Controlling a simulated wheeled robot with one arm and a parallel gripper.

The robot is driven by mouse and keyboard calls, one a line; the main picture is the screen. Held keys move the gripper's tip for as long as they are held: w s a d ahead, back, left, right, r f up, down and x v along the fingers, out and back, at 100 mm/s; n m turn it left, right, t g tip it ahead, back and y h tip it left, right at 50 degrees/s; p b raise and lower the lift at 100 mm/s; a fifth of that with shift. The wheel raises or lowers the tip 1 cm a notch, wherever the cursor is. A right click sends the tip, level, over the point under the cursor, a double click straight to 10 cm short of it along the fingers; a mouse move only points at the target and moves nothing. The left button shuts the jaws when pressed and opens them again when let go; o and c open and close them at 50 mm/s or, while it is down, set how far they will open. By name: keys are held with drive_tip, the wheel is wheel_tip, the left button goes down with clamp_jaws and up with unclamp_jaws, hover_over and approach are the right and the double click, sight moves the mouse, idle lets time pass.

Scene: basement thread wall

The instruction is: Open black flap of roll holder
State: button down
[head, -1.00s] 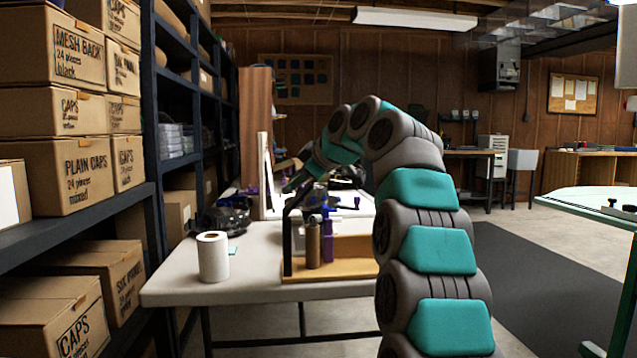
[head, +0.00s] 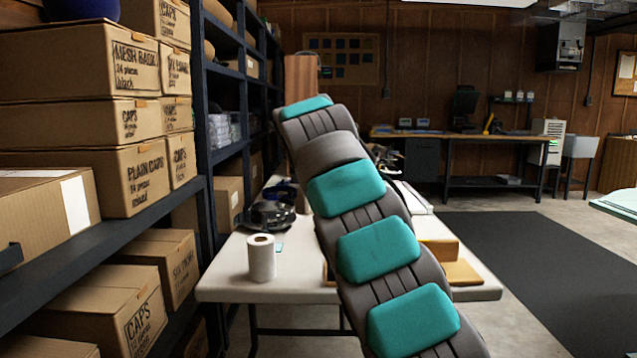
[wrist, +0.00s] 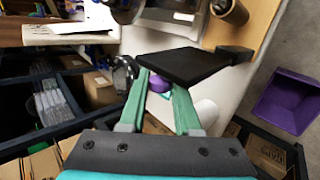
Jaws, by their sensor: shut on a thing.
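The black flap (wrist: 180,65) is a flat dark plate in the wrist view, ending at a dark block on its right. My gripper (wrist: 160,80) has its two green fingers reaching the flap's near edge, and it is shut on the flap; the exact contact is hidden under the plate. A purple round thing (wrist: 158,83) shows between the fingers. In the head view my arm hides the flap, my gripper and most of the roll holder; only part of its wooden base (head: 462,273) shows at the right of the arm.
A white paper roll (head: 262,258) stands on the white table (head: 225,285), left of my arm. Black gear (head: 270,214) lies behind it. Shelves with cardboard boxes (head: 130,180) line the left. A purple bin (wrist: 290,100) shows in the wrist view. Open floor with a dark mat (head: 540,270) lies right.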

drive_tip(key=shift+a+f+n+h+p, duration=0.25)
drive_tip(key=shift+a+n+h+p, duration=0.05)
drive_tip(key=shift+a+h+p, duration=0.1)
idle(0.3)
drive_tip(key=c, duration=0.6)
unclamp_jaws()
drive_tip(key=v, duration=0.7)
drive_tip(key=shift+s+r, duration=0.25)
drive_tip(key=shift+s, duration=0.1)
